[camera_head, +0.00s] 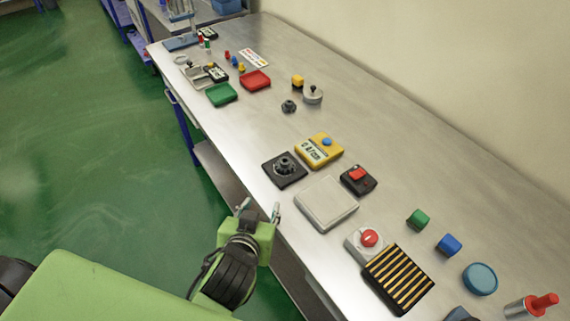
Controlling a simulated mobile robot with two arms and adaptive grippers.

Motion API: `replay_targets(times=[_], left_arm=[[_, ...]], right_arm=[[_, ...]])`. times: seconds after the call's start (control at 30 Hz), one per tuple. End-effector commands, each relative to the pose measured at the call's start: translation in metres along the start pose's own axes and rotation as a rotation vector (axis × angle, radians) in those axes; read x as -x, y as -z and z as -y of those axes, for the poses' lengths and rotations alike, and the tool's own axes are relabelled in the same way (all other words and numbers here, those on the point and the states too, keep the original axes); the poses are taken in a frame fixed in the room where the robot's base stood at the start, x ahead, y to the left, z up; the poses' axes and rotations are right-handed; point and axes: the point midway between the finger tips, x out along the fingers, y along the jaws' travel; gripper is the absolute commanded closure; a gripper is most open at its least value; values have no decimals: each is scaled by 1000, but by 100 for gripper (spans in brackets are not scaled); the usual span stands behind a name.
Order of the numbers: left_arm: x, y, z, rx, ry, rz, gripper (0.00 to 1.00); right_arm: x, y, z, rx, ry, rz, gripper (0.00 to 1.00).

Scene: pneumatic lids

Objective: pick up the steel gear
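A small dark grey gear-like part (289,106) lies on the steel bench beside a round metal weight. A second dark part, round and stepped with a hub (285,165), sits on a square black pad (272,173) near the bench's front edge. I cannot tell for certain which of the two is the steel gear. My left gripper (260,208) is at the bench's front edge, in front of the black pad and apart from it. Its fingertips are spread, with nothing between them. My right gripper is not in view.
Near my gripper are a light grey square plate (326,203), a yellow device (319,151) and a black box with a red switch (358,180). A red emergency button (369,238) and a striped block (398,278) stand nearer. The bench's back strip is mostly clear.

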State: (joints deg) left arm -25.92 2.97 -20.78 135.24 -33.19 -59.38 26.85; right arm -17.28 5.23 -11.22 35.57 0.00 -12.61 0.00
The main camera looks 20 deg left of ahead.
Motion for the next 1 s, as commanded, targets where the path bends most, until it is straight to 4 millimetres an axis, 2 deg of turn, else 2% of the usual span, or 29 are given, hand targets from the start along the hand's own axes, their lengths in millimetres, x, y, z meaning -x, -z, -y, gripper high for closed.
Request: replay_targets(times=[0.1,0.23,0.6,0.87,1.0], left_arm=[[1,33,-18,27,-17,-127,60],[-1,51,-28,37,-29,-192,60],[-64,66,-29,36,-29,-198,60],[-83,68,-29,37,-29,-195,60],[-96,75,-29,35,-28,-196,60]], right_arm=[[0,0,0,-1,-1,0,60],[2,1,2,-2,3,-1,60],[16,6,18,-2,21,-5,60],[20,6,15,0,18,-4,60],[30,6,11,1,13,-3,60]])
